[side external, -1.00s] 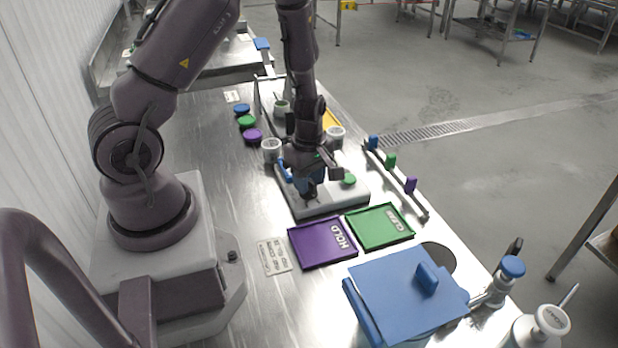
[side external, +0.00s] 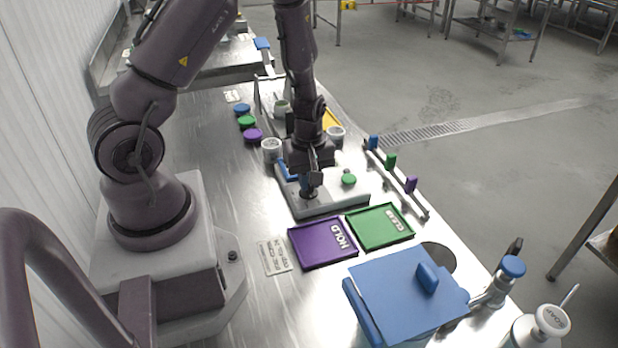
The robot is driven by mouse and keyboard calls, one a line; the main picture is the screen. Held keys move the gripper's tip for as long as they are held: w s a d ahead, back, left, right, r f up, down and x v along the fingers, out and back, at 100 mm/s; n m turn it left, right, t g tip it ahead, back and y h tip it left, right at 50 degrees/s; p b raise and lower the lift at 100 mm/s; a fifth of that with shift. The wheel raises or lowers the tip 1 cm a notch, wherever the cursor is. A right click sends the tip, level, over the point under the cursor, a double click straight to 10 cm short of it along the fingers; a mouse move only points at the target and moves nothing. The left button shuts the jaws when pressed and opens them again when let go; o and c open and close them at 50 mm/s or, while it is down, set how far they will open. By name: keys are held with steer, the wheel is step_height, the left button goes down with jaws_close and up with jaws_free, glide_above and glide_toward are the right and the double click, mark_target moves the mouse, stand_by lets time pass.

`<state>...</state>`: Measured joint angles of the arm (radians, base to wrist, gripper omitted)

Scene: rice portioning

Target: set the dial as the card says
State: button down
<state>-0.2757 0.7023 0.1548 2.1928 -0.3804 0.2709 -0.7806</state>
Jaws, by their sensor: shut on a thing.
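My gripper (side external: 309,186) points down at the front left of a pale flat device (side external: 335,201) and is shut on a small dark knob there, which I take for the dial. The fingers hide most of the knob, so its pointer and setting cannot be read. A green round button (side external: 349,180) sits on the device to the right of the gripper. A pale card (side external: 274,256) with printed lines lies on the table left of the purple tray; its text is too small to read.
A purple HOLD tray (side external: 297,258) and a green tray (side external: 408,236) lie in front of the device. A blue-lidded bin (side external: 395,290) stands nearer. Blue, green and purple discs (side external: 247,121) lie behind left. A rail with coloured clips (side external: 411,185) runs along the right edge.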

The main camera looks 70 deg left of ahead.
steer(key=m, duration=1.3)
steer(key=shift+s+a, duration=0.1)
steer(key=shift+m, duration=0.3)
stand_by(0.3)
steer(key=c, duration=1.1)
jaws_free()
steer(key=shift+c, duration=0.2)
step_height(320, 180, up, 13)
